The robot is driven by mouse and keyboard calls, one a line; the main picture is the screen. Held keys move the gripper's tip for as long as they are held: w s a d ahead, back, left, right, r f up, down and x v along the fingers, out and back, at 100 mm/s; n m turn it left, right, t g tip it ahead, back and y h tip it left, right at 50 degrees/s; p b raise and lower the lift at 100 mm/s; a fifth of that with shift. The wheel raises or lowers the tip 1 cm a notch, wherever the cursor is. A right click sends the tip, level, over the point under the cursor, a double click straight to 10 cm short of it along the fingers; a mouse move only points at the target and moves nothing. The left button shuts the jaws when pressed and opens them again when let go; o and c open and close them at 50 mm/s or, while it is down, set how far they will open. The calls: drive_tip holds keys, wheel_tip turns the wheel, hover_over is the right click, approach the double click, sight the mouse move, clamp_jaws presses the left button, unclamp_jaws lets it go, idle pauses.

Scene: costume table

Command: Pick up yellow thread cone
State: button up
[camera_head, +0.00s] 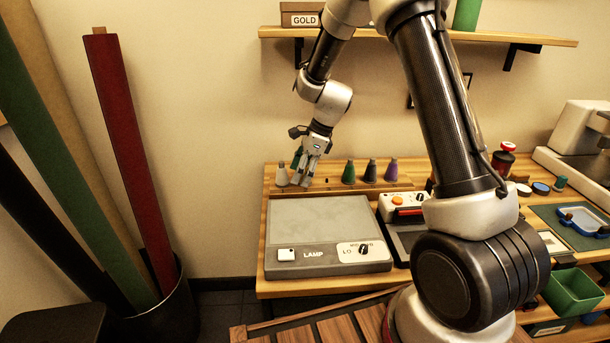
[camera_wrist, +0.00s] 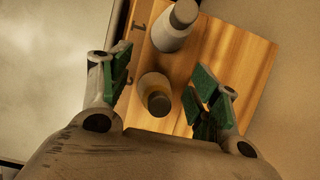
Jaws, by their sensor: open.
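My gripper (camera_head: 308,174) points down over the left part of the thread-cone row at the back of the table. In the wrist view, my gripper (camera_wrist: 163,88) is open, with green pads on both fingers. No clear contact shows. A whitish cone (camera_wrist: 172,32) stands just beyond it. In the head view, my gripper hides any yellow cone.
A pale cone (camera_head: 282,177) stands left of my gripper. Green (camera_head: 348,173), dark (camera_head: 370,171) and purple (camera_head: 391,172) cones stand to its right. A grey lamp box (camera_head: 325,225) lies in front. A shelf (camera_head: 490,38) runs along the wall above.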

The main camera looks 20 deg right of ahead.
drive_tip(key=shift+a+f, duration=0.1)
drive_tip(key=shift+f, duration=0.2)
drive_tip(key=c, duration=1)
drive_tip(key=shift+c, duration=0.2)
drive_tip(key=shift+r, duration=0.15)
